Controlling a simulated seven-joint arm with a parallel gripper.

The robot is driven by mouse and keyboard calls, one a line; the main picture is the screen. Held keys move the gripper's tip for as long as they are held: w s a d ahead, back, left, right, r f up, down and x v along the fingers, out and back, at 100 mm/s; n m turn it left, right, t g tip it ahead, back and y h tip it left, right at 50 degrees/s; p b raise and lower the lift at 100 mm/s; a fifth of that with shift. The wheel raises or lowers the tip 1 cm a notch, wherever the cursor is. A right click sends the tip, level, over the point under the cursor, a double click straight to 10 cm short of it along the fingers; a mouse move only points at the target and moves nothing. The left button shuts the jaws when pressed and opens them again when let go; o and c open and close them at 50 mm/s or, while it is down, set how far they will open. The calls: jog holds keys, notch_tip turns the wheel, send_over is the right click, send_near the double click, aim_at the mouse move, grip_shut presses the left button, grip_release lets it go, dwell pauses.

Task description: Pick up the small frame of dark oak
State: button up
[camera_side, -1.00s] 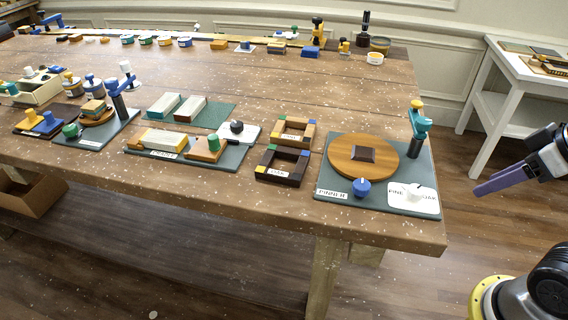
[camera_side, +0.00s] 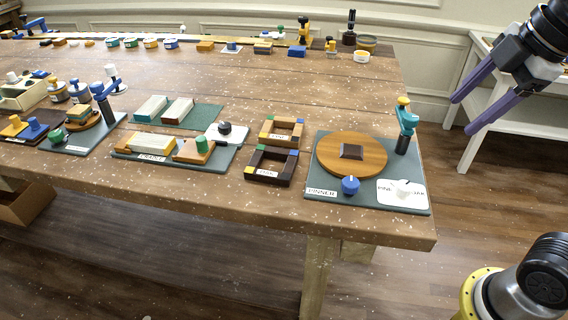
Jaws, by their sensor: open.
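The small frame of dark oak (camera_side: 284,174) lies flat near the front edge of the long table, in the right half of its top. It is a dark brown square with an open middle, coloured corners and a white label on its front bar. A similar frame of lighter wood (camera_side: 281,139) lies just behind it. My gripper (camera_side: 463,116) is at the upper right, with two purple fingers spread apart and empty. It is raised beyond the table's right edge, well to the right of the dark frame.
Right of the frames, a green board (camera_side: 322,184) holds a round wooden disc (camera_side: 335,166), a blue knob (camera_side: 350,185) and an upright teal-topped post (camera_side: 406,123). Left of them is another board (camera_side: 128,152) with blocks. A white side table (camera_side: 471,150) stands at the right.

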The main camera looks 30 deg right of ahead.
jog(key=w+a+r+n+g, duration=0.1)
jog(key=w+a+r+n, duration=0.1)
jog(key=w+n, duration=0.25)
jog(key=w+a+r+n, duration=0.2)
jog(key=w+n, duration=0.1)
jog(key=w, duration=0.2)
jog(key=n+g, duration=0.4)
jog(key=n, duration=0.2)
send_over(290, 164)
notch_tip(290, 164, down, 12)
jog(key=f, duration=0.6)
jog(key=shift+s+d+f, duration=0.25)
jog(key=shift+s, duration=0.05)
jog(key=shift+w+a+f, duration=0.1)
jog(key=shift+w+f, duration=0.1)
jog(key=shift+f, duration=1.35)
jog(key=shift+w+a+f, duration=0.1)
jog(key=shift+w+f, duration=0.05)
jog(key=shift+f, duration=1.4)
grip_shut()
